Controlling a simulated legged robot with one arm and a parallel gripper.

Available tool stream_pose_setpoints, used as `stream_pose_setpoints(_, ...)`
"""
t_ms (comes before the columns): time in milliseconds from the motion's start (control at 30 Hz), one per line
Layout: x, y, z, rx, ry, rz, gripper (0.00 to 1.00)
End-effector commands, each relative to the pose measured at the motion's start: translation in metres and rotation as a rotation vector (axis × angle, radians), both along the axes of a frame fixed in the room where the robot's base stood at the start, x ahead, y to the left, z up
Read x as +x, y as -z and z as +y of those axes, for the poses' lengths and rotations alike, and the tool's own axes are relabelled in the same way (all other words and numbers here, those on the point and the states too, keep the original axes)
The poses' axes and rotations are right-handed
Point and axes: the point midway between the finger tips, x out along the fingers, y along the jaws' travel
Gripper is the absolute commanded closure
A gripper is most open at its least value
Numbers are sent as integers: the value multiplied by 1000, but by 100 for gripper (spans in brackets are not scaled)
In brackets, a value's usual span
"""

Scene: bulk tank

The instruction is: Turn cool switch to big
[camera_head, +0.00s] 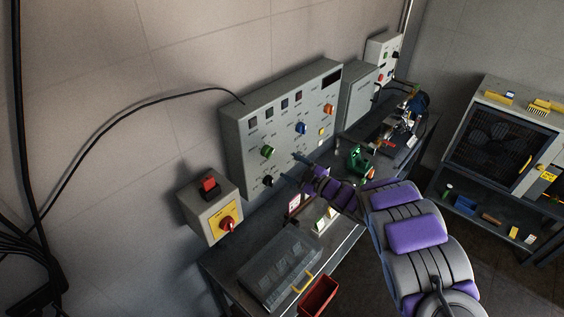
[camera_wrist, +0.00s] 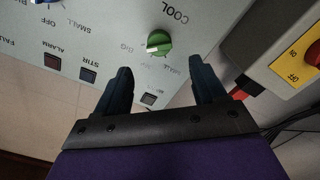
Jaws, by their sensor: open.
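The cool switch is a green knob (camera_wrist: 158,43) under the upside-down word COOL in the wrist view. A pale mark shows on its lower left side, and small print beside it is hard to read. In the head view the green knob (camera_head: 267,151) sits low on the left part of the grey control panel (camera_head: 240,140). My gripper (camera_wrist: 164,72) is open and empty. Its two dark fingers point at the panel, with the knob between and beyond their tips, apart from them. In the head view my gripper (camera_head: 292,168) is just right of and below the knob.
A grey box with a yellow plate and red knob (camera_head: 227,223) stands left of the panel; its yellow plate (camera_wrist: 297,62) shows close to my right finger in the wrist view. A black knob (camera_head: 267,181) is below the green one. The bench (camera_head: 335,240) runs underneath.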

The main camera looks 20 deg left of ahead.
Motion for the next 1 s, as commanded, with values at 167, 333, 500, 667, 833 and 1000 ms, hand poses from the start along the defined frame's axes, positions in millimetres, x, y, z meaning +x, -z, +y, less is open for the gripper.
stream_pose_setpoints(167,-13,2,-36,-2,5,4,30)
stream_pose_setpoints(333,-23,2,-57,-2,3,2,30)
stream_pose_setpoints(500,-27,2,-66,-3,2,3,30)
stream_pose_setpoints(667,-28,2,-67,-1,0,3,30)
stream_pose_setpoints(833,-28,2,-67,-1,0,3,30)
stream_pose_setpoints(1000,-28,2,-67,-2,1,3,30)
